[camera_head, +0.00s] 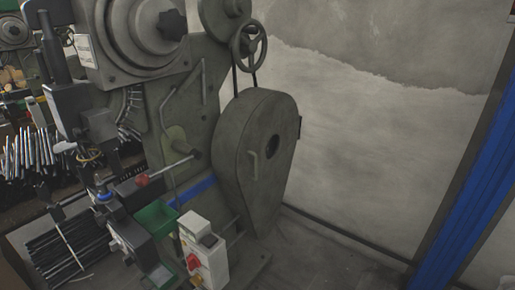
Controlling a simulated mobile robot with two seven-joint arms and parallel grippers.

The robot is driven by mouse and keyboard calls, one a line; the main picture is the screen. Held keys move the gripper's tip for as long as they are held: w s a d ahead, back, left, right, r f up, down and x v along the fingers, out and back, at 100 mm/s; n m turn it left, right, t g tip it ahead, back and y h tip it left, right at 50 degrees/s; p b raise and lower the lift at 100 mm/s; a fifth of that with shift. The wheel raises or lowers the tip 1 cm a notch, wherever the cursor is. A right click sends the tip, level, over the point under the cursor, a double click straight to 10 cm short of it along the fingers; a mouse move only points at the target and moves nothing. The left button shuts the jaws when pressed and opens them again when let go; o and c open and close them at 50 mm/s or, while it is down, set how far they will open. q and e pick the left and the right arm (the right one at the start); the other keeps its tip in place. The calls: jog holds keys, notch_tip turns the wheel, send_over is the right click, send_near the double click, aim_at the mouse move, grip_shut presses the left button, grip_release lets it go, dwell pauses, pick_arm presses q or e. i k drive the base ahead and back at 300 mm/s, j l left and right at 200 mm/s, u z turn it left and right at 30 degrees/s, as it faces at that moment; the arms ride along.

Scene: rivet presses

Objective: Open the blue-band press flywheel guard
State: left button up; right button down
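The blue-band press stands left of centre, with a blue band (197,191) low on its grey-green body. Its flywheel guard (240,140) is a large teardrop-shaped grey-green cover on the press's right side. The guard looks closed against the press. A light bar handle (254,166) and a dark round hole (271,150) show on its outer face. A small dark piece (299,128) sits at its right edge. Neither my left nor my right gripper is in view.
A control box (202,252) with a red switch stands in front of the guard, beside a green bin (156,217). A handwheel (249,40) is above the guard. A grey wall (360,130) and a blue post (470,170) are to the right. Some floor (310,258) is clear.

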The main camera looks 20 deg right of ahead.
aim_at(262, 181)
jog(key=i+l, duration=0.15)
jog(key=l, duration=0.2)
jog(key=i+l, duration=0.15)
jog(key=l, duration=0.2)
jog(key=i+l, duration=0.15)
jog(key=l, duration=0.2)
jog(key=i+l+u, duration=0.1)
jog(key=l, duration=0.25)
jog(key=i+l, duration=0.25)
jog(key=l, duration=0.15)
